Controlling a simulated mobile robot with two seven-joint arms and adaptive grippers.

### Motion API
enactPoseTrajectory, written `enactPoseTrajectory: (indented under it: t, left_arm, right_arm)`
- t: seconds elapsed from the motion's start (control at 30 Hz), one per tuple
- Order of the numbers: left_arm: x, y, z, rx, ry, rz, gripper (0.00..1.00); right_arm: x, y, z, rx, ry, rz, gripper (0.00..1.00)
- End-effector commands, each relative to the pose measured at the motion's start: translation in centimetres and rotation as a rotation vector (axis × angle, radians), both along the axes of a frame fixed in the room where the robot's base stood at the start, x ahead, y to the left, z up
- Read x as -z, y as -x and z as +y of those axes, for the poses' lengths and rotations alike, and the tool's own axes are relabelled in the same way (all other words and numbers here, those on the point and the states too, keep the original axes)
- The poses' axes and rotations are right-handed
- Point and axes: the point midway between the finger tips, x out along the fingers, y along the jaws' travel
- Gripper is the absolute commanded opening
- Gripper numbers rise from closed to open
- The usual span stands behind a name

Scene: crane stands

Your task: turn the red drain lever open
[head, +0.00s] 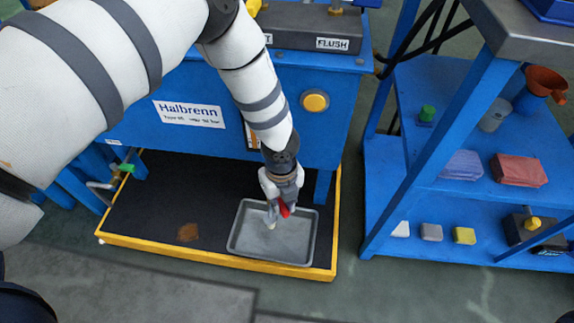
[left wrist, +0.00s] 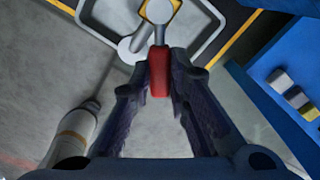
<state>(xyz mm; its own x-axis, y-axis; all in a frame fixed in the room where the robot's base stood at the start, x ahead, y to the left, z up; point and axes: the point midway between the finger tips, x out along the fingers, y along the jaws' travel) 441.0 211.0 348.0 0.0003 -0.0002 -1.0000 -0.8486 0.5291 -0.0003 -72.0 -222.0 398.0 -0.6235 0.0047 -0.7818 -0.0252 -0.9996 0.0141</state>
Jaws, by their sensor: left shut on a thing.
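The red drain lever (left wrist: 159,72) shows between the fingers of my left gripper (left wrist: 159,80) in the left wrist view, with its metal stem running to a pale round fitting (left wrist: 160,11). In the head view the red lever (head: 284,210) shows at the tips of my left gripper (head: 279,207), above the grey tray. The gripper is shut on the lever, one finger on each side of it. The gripper hides most of the valve in the head view. My right gripper is not in view.
A grey tray (head: 245,246) lies under the lever, inside the yellow-edged black pan (head: 150,237) with a brown stain (head: 188,232). The blue tank (head: 330,125) stands behind. A blue shelf (head: 385,205) with cloths and small blocks stands at right.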

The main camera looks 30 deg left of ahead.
Motion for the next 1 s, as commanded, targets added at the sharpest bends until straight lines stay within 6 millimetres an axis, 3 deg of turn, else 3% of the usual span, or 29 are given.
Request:
enactPoseTrajectory:
  t: [0.5, 1.0]
  left_arm:
    - [0.0, 1.7, 1.6, 0.430, 0.000, 0.001, 0.00]
    - [0.0, 2.1, 2.4, 0.608, -0.001, 0.001, 0.00]
  right_arm:
    - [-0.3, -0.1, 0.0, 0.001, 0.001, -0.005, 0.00]
    - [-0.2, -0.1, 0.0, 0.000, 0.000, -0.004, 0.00]
